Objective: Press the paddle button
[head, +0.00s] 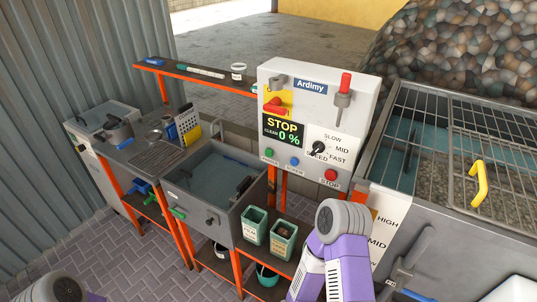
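The white control panel (357,92) marked "Ardimy" stands at the centre. Low on its face are a green button (268,152), a blue button (294,161) and a red button (331,174) labelled STOP. The small labels under the green and blue buttons are too small to read, so I cannot tell which is the paddle button. A purple and grey part of my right arm rises in front, below the panel and apart from the buttons. Only a bit of my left arm shows at the bottom left. Neither gripper's fingers are visible.
The panel also has a display (283,130) reading "STOP, CLEAN 0 %", a speed knob (320,148) and a red-topped lever (344,88). A water-filled sink (212,178) is to the left. A grated tank (420,205) stands right. Two green bins (284,240) sit below.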

